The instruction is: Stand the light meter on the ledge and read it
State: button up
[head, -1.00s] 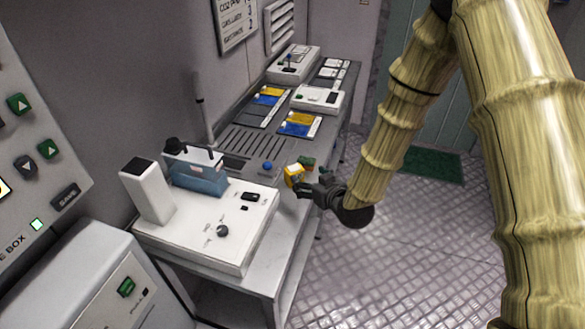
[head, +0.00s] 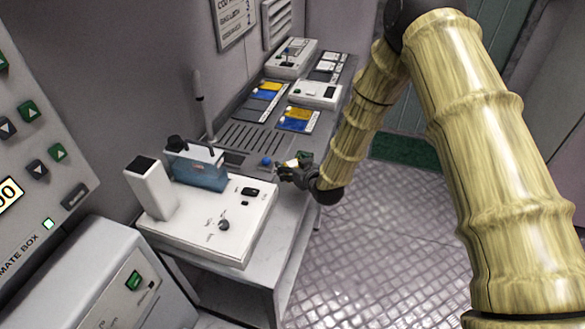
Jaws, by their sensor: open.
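My gripper (head: 285,174) is open at the bench's right edge, its dark fingers pointing left. A blue knob (head: 266,161) sits on the bench just left of the gripper. I cannot tell which surface is the ledge.
A white instrument (head: 215,226) with a blue clear tank (head: 200,168) stands on the near bench. Blue and yellow cards (head: 297,119) and white boxes (head: 316,94) lie farther back. A wall panel (head: 35,150) is at left. The floor (head: 385,230) at right is clear.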

jog(key=shift+w, duration=0.1)
jog(key=c, duration=1.3)
